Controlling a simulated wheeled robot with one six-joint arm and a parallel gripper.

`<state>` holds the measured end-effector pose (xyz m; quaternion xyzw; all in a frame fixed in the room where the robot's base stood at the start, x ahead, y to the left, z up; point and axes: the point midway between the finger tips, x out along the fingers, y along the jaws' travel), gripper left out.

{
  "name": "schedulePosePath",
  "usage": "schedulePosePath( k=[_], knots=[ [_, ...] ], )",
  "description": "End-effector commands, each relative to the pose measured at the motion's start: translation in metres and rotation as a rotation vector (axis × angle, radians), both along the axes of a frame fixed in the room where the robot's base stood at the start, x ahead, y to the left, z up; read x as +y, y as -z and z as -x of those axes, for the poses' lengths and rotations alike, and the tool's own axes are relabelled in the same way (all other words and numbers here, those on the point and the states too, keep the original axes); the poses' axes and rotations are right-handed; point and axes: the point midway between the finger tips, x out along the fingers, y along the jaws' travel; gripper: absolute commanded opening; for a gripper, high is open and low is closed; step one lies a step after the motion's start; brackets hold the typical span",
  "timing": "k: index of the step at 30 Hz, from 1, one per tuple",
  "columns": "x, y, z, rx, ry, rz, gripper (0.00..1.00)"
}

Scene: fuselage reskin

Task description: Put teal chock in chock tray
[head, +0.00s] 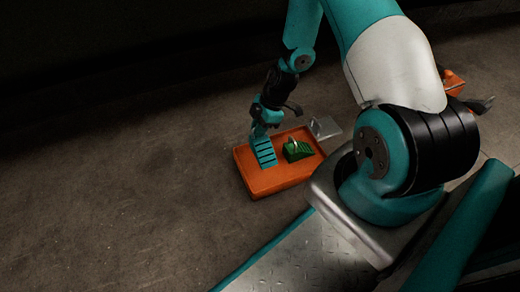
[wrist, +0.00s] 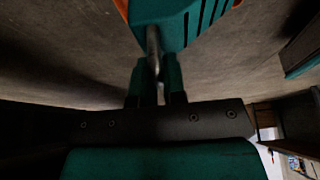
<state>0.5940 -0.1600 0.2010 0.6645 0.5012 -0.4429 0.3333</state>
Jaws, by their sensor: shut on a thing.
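The teal chock (head: 265,153) is a ribbed wedge hanging below my gripper (head: 266,122) in the head view. In the wrist view my gripper (wrist: 157,80) is shut on the metal handle of the teal chock (wrist: 178,22). The orange chock tray (head: 278,180) lies on the floor. In the head view the teal chock overlaps the left part of the tray; I cannot tell whether it touches the tray's floor. A green chock (head: 298,151) with a handle sits in the right part of the tray.
A grey metal block with a handle (head: 326,127) stands just behind the tray's right corner. An orange object (head: 454,82) is at the far right, partly hidden by my arm. The concrete floor left of the tray is clear.

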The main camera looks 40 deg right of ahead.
Motion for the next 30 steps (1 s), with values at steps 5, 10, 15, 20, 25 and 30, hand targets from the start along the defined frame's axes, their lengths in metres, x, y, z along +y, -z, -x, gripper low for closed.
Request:
schedulePosePath(
  k=[5,10,15,20,25,30],
  knots=[
    [0.000,0.025,0.000,-0.001,-0.001,0.000,0.00],
    [0.000,0.038,0.000,-0.001,0.000,0.000,0.00],
    [0.000,0.067,0.000,-0.001,0.001,0.000,0.00],
    [0.000,0.068,-0.001,-0.002,0.001,0.001,0.00],
    [0.000,0.068,-0.001,-0.001,0.000,0.000,0.00],
    [0.000,0.070,0.000,-0.001,0.000,0.000,0.30]
  ],
)
